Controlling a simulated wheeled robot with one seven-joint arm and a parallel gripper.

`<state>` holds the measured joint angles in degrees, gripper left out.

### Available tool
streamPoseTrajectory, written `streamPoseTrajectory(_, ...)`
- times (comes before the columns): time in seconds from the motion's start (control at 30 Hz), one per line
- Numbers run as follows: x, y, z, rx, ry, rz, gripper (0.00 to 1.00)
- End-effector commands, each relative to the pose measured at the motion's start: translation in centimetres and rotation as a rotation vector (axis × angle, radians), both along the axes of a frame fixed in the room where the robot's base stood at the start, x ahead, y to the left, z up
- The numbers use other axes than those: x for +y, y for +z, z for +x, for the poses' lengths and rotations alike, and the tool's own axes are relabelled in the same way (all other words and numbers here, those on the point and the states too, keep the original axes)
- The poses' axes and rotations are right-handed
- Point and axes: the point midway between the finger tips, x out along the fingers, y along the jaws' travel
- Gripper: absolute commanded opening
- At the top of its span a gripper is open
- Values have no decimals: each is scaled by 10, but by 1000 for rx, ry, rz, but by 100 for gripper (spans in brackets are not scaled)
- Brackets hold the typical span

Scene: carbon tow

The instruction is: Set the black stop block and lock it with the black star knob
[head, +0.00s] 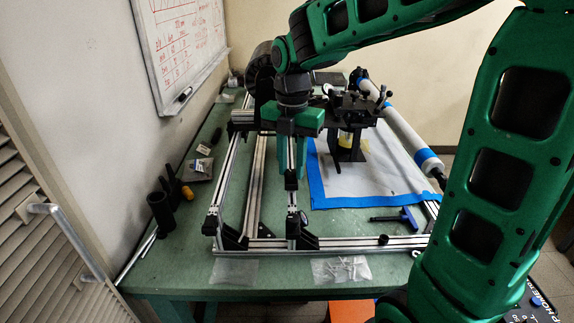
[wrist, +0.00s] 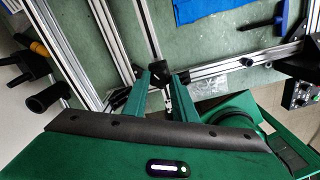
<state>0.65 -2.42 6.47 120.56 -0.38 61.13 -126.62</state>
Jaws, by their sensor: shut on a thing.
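My gripper (head: 291,172) points down over the middle aluminium rail of the frame on the green table. Its two green fingers are shut on a small black block (head: 291,183), which looks like the stop block. The block sits at or on the rail, some way behind the rail's front black corner bracket. In the wrist view the block (wrist: 157,72) shows dark between the fingertips (wrist: 164,76). Whether it touches the rail is hard to tell. A small black round piece (head: 383,240) on the front rail may be the star knob; it is too small to be sure.
A blue-edged white sheet (head: 350,185) and a blue-handled tool (head: 398,218) lie right of the rail. A white roller (head: 405,130) crosses the back right. Black cylinders (head: 160,212) stand at left. Clear bags (head: 341,269) lie along the front edge.

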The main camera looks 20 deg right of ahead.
Motion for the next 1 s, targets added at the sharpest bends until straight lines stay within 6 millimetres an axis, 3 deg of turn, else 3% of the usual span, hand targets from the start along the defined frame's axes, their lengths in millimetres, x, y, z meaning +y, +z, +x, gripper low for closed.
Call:
streamPoseTrajectory(0.47,-1,0,0,1,8,-1,3)
streamPoseTrajectory(0.5,-1,0,0,1,8,-1,34)
streamPoseTrajectory(0.53,-1,0,0,1,8,-1,42)
streamPoseTrajectory(0.87,0,1,0,0,11,0,44)
streamPoseTrajectory(1.0,0,12,1,-3,11,0,44)
